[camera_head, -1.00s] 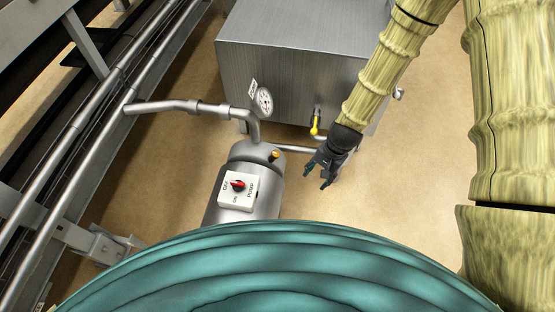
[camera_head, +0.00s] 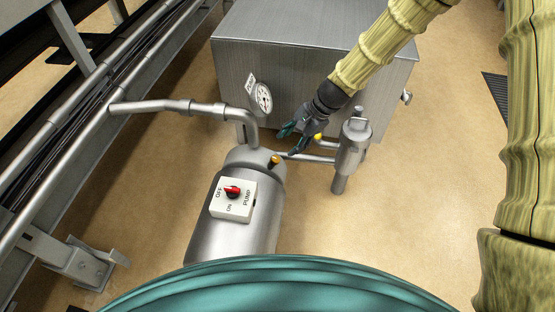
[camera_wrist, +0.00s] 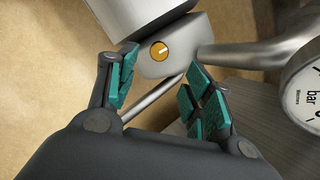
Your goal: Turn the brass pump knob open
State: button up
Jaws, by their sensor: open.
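The brass pump knob (camera_head: 275,161) is a small round knob on the top end of the silver pump (camera_head: 233,226). In the wrist view the brass knob (camera_wrist: 159,51) shows face-on as an orange disc with a pale line across it. My gripper (camera_head: 287,142) is open and empty, up and to the right of the knob in the head view, and apart from it. In the wrist view my gripper's teal-padded fingers (camera_wrist: 157,82) stand left and right below the knob, with the knob beyond the gap between them.
A white pump switch plate (camera_head: 233,198) with a red handle sits on the pump. A pressure gauge (camera_head: 262,97) and bent pipe rise beside it. A grey metal box (camera_head: 290,60) stands behind, and a vertical cylinder (camera_head: 352,147) stands to the right. Floor right of the pump is clear.

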aim_at(276, 159)
jog(key=b+x, duration=0.3)
jog(key=x, duration=0.7)
jog(key=shift+f+b, duration=0.1)
jog(key=shift+b, duration=0.2)
jog(key=c, duration=1)
